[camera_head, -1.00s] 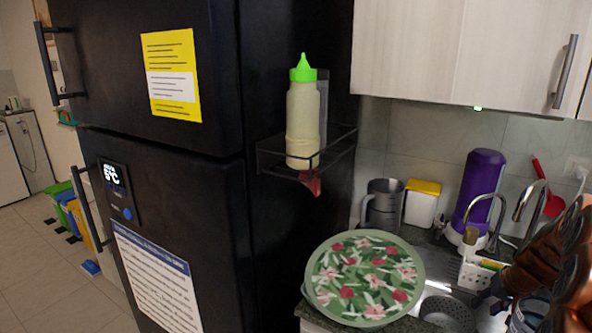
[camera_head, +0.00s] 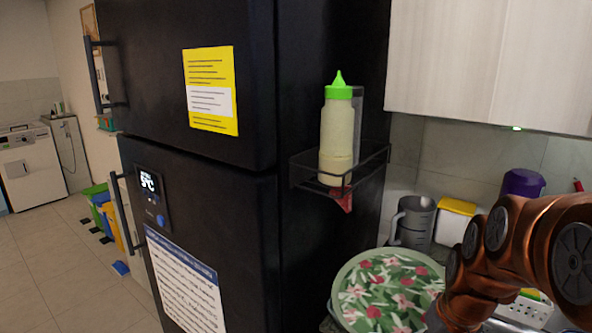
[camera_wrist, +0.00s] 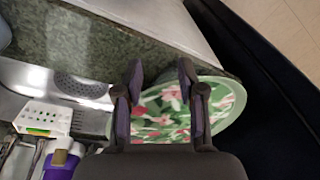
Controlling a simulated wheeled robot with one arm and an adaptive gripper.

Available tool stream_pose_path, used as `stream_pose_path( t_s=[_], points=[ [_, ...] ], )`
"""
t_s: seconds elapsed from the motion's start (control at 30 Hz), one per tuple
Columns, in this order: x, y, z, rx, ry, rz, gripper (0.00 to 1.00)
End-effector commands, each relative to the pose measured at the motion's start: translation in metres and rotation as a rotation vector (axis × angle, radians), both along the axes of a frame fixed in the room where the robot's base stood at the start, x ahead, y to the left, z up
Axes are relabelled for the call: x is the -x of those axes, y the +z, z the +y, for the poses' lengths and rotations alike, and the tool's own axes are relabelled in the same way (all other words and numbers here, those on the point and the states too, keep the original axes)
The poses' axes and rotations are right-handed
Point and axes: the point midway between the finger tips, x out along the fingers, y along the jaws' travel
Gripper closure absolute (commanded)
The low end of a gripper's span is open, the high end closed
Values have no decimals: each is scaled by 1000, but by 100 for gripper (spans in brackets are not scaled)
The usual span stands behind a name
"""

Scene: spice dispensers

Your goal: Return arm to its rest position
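My gripper (camera_wrist: 160,90) shows in the wrist view with its two dark fingers spread apart and nothing between them. Beyond the fingers lies a round floral tray (camera_wrist: 228,100) with a green rim. In the head view my copper-coloured arm comes in from the right and reaches down over the counter. The gripper itself is hidden there behind the arm or below the frame. The tray (camera_head: 375,290) shows to the left of the arm and is partly covered by it.
A black fridge (camera_head: 235,215) stands left of the counter. Its side rack (camera_head: 310,170) holds a green-capped bottle (camera_head: 337,135). A grey jug (camera_head: 412,222), a yellow-lidded container (camera_head: 455,220) and a purple dispenser (camera_head: 522,183) stand at the back. Open floor (camera_head: 60,260) lies at left.

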Motion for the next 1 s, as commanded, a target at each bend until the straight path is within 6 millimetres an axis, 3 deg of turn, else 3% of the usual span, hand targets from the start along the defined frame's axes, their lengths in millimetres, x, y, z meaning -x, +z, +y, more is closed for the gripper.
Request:
stream_pose_path(
  t_s=[0.03,0.2,0.4,0.5,0.67,1.0],
  points=[
    [19,2,14,0,21,29,60],
    [86,-1,46,15,69,137,60],
    [153,-6,61,50,107,240,60],
    [174,-8,63,63,117,275,60],
    [186,-9,63,75,122,293,60],
    [187,-10,63,75,121,295,60]
  ],
)
